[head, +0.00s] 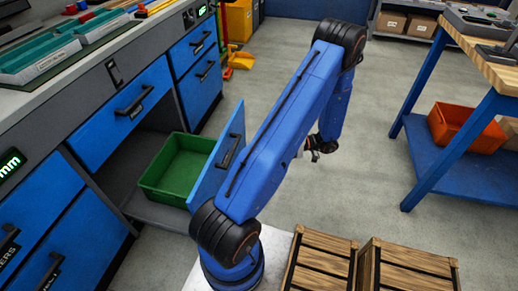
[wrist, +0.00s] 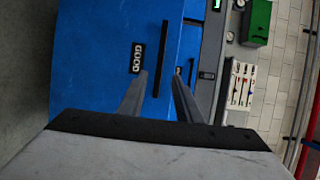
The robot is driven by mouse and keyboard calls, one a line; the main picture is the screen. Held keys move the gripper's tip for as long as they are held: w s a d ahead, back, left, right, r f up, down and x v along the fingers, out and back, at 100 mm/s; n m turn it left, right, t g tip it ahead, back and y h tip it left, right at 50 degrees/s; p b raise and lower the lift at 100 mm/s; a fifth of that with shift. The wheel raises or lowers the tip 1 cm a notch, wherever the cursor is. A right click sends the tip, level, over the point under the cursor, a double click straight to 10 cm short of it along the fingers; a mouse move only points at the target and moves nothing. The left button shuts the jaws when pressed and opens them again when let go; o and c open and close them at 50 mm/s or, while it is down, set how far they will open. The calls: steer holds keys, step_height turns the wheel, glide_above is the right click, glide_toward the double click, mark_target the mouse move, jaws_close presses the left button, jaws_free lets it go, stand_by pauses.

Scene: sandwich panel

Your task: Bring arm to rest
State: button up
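My blue arm (head: 285,130) rises from its base at the bottom middle of the head view, bends at the top and hangs down over the open floor. My gripper (head: 318,148) is small and partly hidden by the arm in the head view. Beyond the fingers is a blue front (wrist: 95,55) with a label reading GOOD and a black handle, seen turned sideways. I cannot tell whether the fingers touch it, but they appear apart from it.
A blue cabinet door (head: 220,160) stands open close to my arm's left side. A green bin (head: 180,168) sits in the opened cabinet. Wooden crates (head: 320,264) stand at the bottom. A blue-legged workbench (head: 455,110) holds an orange bin (head: 465,128) at right. The middle floor is clear.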

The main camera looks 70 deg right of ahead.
steer(key=shift+v, duration=0.8)
steer(key=w+a+r+n+g+y, duration=0.1)
steer(key=w+a+r+n+g, duration=0.2)
steer(key=w+a+r+g, duration=0.7)
steer(key=w+a+r+n+g, duration=0.35)
steer(key=w+a+r, duration=0.35)
steer(key=w, duration=0.7)
steer(key=w+a+r+n+g+h, duration=0.1)
steer(key=w+a+r+n+h, duration=0.2)
steer(key=a, duration=0.5)
steer(key=a+r+g+h, duration=0.25)
steer(key=a+r, duration=0.25)
steer(key=a, duration=0.3)
steer(key=s+a+r+n+t+h, duration=0.1)
steer(key=s+a+r+t+h, duration=0.1)
steer(key=a, duration=0.4)
steer(key=s+a+r+n+t+h, duration=0.1)
steer(key=s+a+r+n+t, duration=0.1)
steer(key=a, duration=0.5)
step_height(320, 180, up, 2)
steer(key=shift+s+r+t+h, duration=0.15)
steer(key=shift+s+t+h, duration=0.3)
steer(key=shift+t, duration=0.45)
